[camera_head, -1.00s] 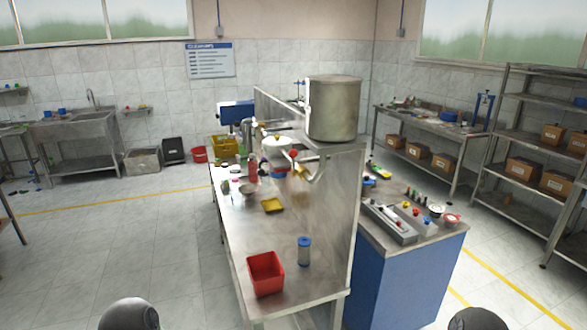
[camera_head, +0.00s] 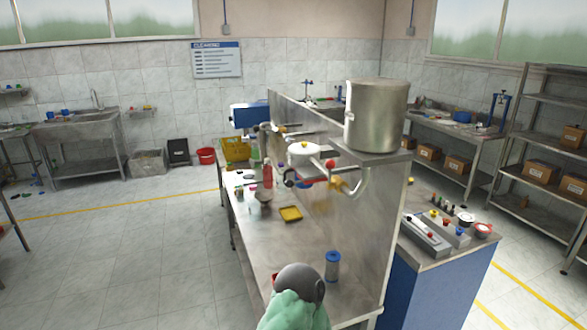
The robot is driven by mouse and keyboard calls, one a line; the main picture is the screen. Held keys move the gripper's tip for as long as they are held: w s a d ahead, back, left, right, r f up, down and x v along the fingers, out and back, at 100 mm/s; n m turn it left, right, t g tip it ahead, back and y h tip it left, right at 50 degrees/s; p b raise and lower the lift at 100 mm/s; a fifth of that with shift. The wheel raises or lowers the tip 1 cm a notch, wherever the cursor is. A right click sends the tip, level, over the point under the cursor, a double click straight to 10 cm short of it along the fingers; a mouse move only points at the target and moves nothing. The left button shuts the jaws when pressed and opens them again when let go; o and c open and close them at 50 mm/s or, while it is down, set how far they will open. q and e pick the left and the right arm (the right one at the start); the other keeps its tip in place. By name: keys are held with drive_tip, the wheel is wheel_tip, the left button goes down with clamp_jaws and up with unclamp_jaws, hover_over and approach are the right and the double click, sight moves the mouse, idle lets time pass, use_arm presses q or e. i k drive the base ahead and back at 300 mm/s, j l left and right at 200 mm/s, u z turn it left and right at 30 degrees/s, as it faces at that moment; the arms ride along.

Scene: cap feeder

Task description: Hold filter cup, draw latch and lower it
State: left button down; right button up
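A valve and pipe assembly with a red lever (camera_head: 331,164) and a yellow-orange part (camera_head: 342,185) sits on the upright metal panel, below the big steel pot. Small dark and blue parts hang left of the lever; I cannot tell whether one is the filter cup, and no latch can be made out. Neither of my grippers shows in this view.
A dark grey rounded shape (camera_head: 300,284) above a pale green mass (camera_head: 294,311) covers the table's near end and nearly all of a red bin. The steel pot (camera_head: 375,118) stands high. A yellow tray (camera_head: 290,214) lies mid-table.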

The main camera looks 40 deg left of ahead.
sight(289, 183)
drive_tip(key=i+j, duration=0.1)
drive_tip(key=j, duration=1.65)
drive_tip(key=i+j, duration=0.1)
drive_tip(key=j, duration=1.7)
drive_tip(key=i+z, duration=0.05)
